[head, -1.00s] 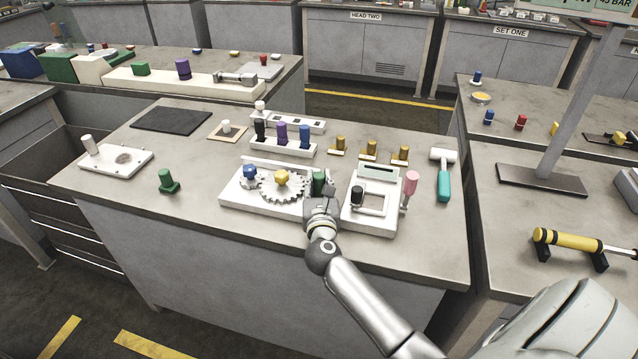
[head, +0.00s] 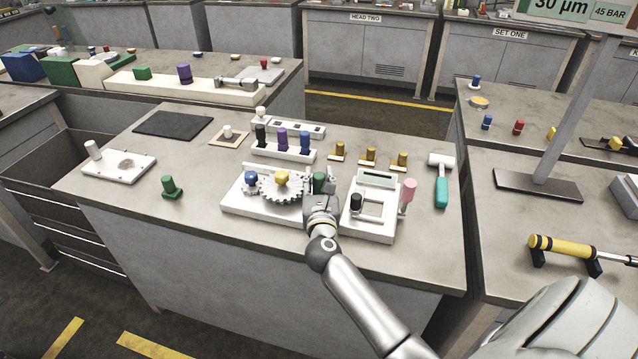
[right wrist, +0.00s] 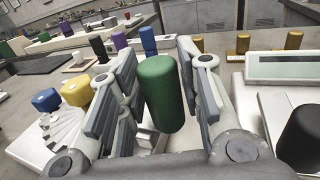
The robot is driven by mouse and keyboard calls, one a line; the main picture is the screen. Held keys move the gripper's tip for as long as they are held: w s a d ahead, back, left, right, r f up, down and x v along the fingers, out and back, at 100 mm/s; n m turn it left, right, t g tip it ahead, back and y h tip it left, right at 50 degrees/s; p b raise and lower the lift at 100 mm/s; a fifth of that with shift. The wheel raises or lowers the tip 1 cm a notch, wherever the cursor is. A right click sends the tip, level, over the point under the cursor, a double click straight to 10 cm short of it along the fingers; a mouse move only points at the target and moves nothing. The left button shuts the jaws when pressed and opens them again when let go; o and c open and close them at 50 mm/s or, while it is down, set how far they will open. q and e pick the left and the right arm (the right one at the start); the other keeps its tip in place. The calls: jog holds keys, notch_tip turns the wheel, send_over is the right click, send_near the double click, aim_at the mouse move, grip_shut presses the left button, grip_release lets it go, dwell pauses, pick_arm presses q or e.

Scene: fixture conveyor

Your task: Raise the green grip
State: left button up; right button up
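A dark green cylindrical grip (head: 319,181) stands at the right end of the white fixture base (head: 240,207), beside the gear (head: 283,191). In the right wrist view the green grip (right wrist: 160,92) stands upright between the two finger pads of my right gripper (right wrist: 158,100). The pads are spread on either side of it, and I see no firm squeeze. My right gripper also shows in the head view (head: 320,187), low at the grip. The grip's lower end is partly hidden by the gripper. My left gripper is not in view.
A white device with a black knob (head: 356,202) stands close on the right, with a pink-topped handle (head: 408,190) beside it. A blue knob (head: 251,178) and yellow knob (head: 282,177) are left. Another green peg (head: 170,186) stands apart on clear table.

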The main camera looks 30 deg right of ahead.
jog(key=shift+o, duration=1)
jog(key=shift+f, duration=0.1)
jog(key=shift+s, duration=0.1)
jog(key=shift+f, duration=0.1)
jog(key=shift+s+a, duration=0.25)
jog(key=shift+s, duration=0.05)
jog(key=v, duration=1)
jog(key=shift+s+a, duration=0.3)
jog(key=shift+s, duration=0.2)
